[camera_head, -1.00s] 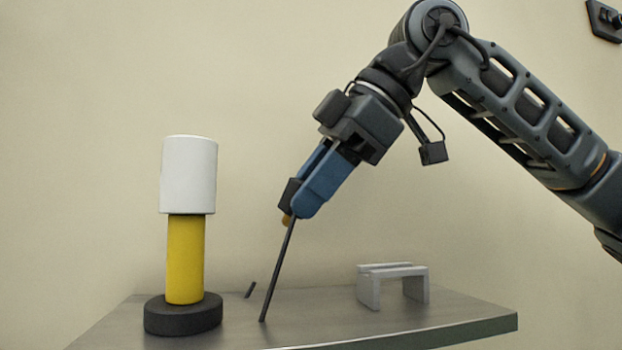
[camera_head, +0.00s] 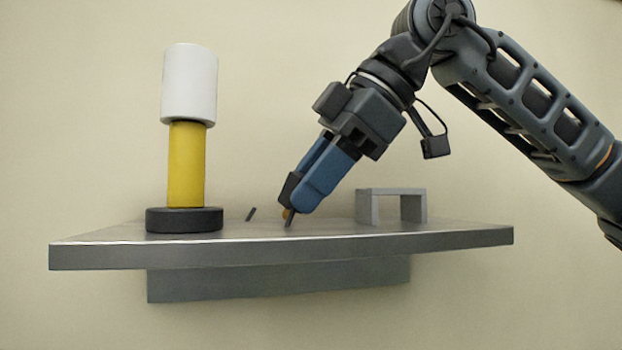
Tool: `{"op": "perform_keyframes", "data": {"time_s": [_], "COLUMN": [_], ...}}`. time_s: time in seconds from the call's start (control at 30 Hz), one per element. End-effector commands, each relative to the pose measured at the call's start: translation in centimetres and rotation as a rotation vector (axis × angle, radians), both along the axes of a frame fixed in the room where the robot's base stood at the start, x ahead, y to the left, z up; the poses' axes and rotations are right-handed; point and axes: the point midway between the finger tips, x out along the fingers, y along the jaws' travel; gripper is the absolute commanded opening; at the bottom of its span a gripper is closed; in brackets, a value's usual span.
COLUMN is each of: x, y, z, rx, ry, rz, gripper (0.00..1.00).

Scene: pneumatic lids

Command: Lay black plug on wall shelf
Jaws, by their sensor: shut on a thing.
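My gripper (camera_head: 294,200), with blue fingers, points down and to the left, its tips low over the middle of the wall shelf (camera_head: 290,249). It is shut on a thin dark piece (camera_head: 290,218), which looks like the black plug. Only a short end shows below the fingertips; the fingers hide the rest. This end reaches the shelf top in the picture, but I cannot tell whether it touches. A small orange-brown bit shows beside the fingertips.
A yellow post (camera_head: 186,165) with a white cylinder on top and a dark round base stands left of my gripper. A small dark sliver (camera_head: 251,214) shows between them. A grey bridge-shaped block (camera_head: 391,192) stands to the right. The shelf's right end looks clear.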

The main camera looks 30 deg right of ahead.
Motion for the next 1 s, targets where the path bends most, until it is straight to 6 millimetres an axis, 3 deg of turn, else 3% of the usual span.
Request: {"op": "perform_keyframes", "data": {"time_s": [0.47,0.5,0.8,1.0], "x": [0.01,0.0,0.0,0.0], "y": [-0.01,0.0,-0.01,-0.01], "z": [-0.09,-0.1,-0.11,-0.11], "rx": [0.0,0.0,0.0,-0.001], "ry": [-0.001,-0.001,0.0,0.0], "rz": [-0.001,-0.001,0.0,0.0], "gripper": [0.05,0.37,0.66,0.66]}}
